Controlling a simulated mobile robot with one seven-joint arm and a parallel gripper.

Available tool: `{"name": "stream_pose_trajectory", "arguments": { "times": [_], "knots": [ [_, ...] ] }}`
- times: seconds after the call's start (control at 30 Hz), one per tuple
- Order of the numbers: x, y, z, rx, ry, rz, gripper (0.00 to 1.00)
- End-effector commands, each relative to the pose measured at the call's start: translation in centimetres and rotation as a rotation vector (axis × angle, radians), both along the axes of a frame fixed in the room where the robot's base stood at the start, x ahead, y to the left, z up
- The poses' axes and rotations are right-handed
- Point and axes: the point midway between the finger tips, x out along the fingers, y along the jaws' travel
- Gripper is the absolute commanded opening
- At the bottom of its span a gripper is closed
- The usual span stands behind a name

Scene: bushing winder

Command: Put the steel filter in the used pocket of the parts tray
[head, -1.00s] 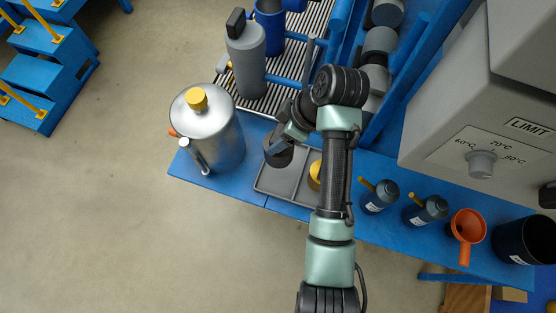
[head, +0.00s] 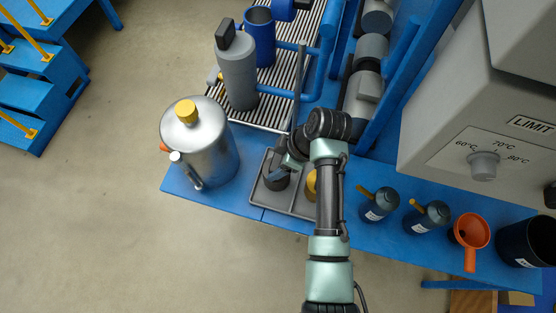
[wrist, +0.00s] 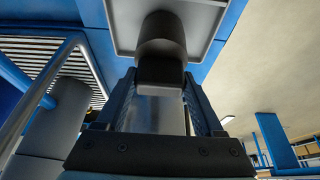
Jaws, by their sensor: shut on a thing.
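The steel filter, a dark grey cylinder (head: 276,179) with a smaller block-like top, is at the left compartment of the grey parts tray (head: 257,202). In the wrist view the filter (wrist: 162,35) overlaps the tray (wrist: 121,22). I cannot tell whether it rests on the tray floor or hangs just above it. My gripper (head: 283,172) is shut on the filter's block-like top; its two blue fingers (wrist: 160,86) stand either side of that top in the wrist view. A yellow part (head: 311,184) sits in the right compartment, partly hidden by my arm. No pocket label is readable.
A steel canister with a yellow cap (head: 205,145) stands left of the tray. Two dark bottles (head: 378,206), an orange funnel (head: 469,233) and a black bucket (head: 526,240) stand to the right. Blue pipes and a grey cylinder (head: 238,75) stand behind.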

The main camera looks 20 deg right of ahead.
Motion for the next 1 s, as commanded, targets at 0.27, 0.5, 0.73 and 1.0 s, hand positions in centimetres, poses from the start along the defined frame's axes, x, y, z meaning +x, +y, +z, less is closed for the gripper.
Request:
{"name": "stream_pose_trajectory", "arguments": {
  "times": [0.27,0.5,0.73,1.0],
  "knots": [
    [0.0,0.0,-0.2,0.000,0.000,0.000,0.78],
    [0.0,0.0,-0.2,0.000,0.000,0.000,0.99],
    [0.0,0.0,0.3,0.000,0.000,0.000,0.99],
    [-0.9,-1.5,4.6,-0.001,-0.004,-0.002,0.99]
  ]
}}
